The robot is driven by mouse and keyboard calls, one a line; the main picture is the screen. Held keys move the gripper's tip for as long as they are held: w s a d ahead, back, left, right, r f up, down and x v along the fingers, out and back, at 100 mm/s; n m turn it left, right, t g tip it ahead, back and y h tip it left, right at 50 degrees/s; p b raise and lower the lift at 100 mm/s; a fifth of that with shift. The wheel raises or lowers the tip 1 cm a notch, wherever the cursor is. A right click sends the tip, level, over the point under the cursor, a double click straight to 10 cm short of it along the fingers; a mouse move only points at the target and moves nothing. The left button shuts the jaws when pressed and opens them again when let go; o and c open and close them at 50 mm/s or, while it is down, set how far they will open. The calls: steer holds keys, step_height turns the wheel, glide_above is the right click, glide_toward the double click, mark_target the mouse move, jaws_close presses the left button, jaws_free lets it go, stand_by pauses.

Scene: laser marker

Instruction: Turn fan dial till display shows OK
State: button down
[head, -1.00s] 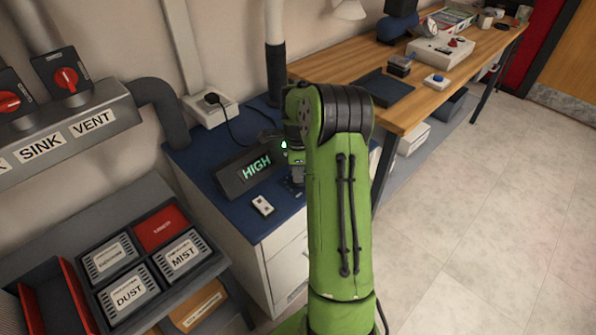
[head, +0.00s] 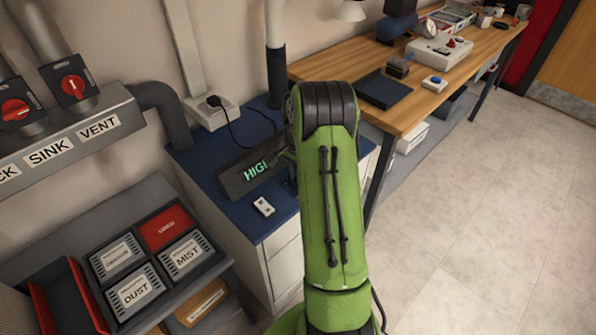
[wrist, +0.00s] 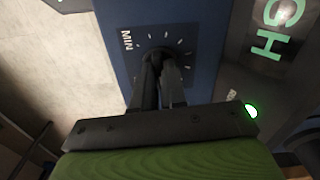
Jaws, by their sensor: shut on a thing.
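The fan display (head: 248,170) is a dark box on the blue counter. It reads HIGH in green letters, with the last letter partly covered by my arm in the head view. Its end letters also show in the wrist view (wrist: 270,40). The fan dial (wrist: 160,50) is a dark knob on a dark blue face with white tick marks and a MIN label. My gripper (wrist: 161,62) is shut on the dial, and its fingers hide most of the knob. My arm hides the gripper and dial in the head view.
A green light (wrist: 251,111) glows beside the display. A small white box (head: 263,207) lies on the counter in front of the display. A wooden bench (head: 440,90) stands to the right.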

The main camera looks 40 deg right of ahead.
steer(key=n+p, duration=0.1)
steer(key=n, duration=0.3)
steer(key=shift+r+n, duration=0.1)
steer(key=shift+n, duration=0.2)
steer(key=n, duration=0.3)
steer(key=shift+n, duration=0.4)
steer(key=n, duration=0.4)
steer(key=shift+p, duration=0.35)
steer(key=shift+n, duration=2)
steer(key=c, duration=1.2)
jaws_free()
